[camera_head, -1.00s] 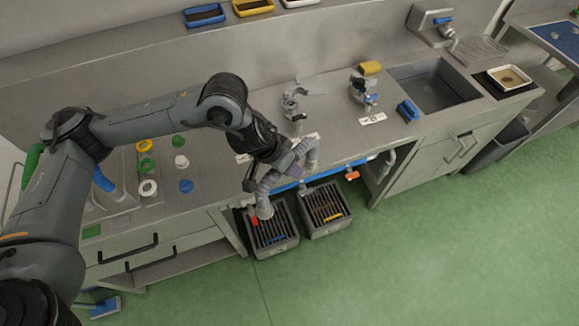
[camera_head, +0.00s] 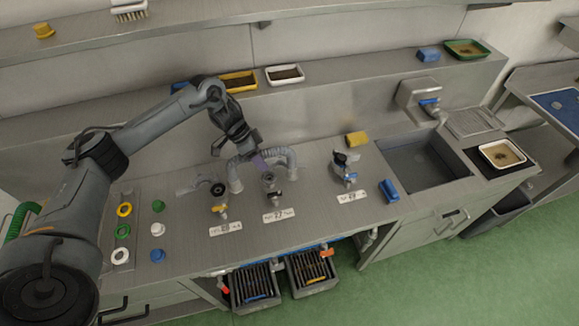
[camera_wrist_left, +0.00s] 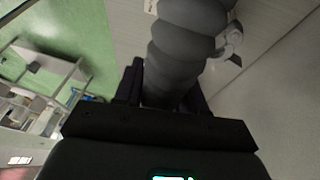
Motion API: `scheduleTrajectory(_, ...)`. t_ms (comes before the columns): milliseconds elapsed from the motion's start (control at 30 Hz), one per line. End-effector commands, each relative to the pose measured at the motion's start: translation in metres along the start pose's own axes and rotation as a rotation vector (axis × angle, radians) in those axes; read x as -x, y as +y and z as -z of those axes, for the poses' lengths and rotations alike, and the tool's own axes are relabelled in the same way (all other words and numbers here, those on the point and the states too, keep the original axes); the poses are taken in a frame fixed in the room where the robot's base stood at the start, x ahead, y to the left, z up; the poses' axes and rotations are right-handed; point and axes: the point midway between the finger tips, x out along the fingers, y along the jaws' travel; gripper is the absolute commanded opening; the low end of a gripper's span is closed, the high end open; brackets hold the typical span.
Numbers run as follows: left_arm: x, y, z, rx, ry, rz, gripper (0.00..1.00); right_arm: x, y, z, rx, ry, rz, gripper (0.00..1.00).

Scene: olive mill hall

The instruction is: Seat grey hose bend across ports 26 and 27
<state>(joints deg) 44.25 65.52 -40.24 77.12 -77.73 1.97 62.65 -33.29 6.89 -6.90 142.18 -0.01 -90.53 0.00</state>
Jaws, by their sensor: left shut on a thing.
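The grey hose bend (camera_head: 277,153) is a ribbed arch with its two ends pointing down; it also shows large in the left wrist view (camera_wrist_left: 182,38). My left gripper (camera_head: 261,160) is shut on it near the top of the arch. In the head view the bend's ends appear just behind and to the right of port 26 (camera_head: 219,190) and port 27 (camera_head: 268,179). I cannot tell how high they are above the bench. Both ports stand upright behind their labels (camera_head: 226,229) (camera_head: 279,215). My right gripper is not in view.
Another valve port (camera_head: 344,162) stands to the right, with a yellow sponge (camera_head: 357,138) behind it and a blue block (camera_head: 389,191) beside the sink (camera_head: 430,168). Coloured rings and caps (camera_head: 124,210) lie at left. Grated bins (camera_head: 254,286) stand below the front edge.

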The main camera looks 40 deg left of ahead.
Motion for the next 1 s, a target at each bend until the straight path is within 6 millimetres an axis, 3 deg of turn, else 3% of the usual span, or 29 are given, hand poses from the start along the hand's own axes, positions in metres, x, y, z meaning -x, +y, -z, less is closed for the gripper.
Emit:
scheduleTrajectory(33, 0.015, -0.009, -0.008, 0.009, 0.002, 0.001, 0.00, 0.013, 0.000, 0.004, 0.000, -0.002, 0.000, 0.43)
scheduleTrajectory(133, 0.030, -0.024, -0.026, 0.011, 0.004, 0.004, 0.00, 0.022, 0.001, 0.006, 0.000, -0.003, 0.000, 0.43)
scheduleTrajectory(400, 0.050, -0.045, -0.053, 0.015, 0.007, 0.007, 0.00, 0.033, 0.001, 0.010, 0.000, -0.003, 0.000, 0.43)
scheduleTrajectory(667, 0.048, -0.049, -0.060, 0.015, 0.008, 0.008, 0.00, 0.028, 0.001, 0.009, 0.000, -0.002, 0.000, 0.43)
scheduleTrajectory(1000, 0.029, -0.053, -0.068, 0.015, 0.008, 0.009, 0.00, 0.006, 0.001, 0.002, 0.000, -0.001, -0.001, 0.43)
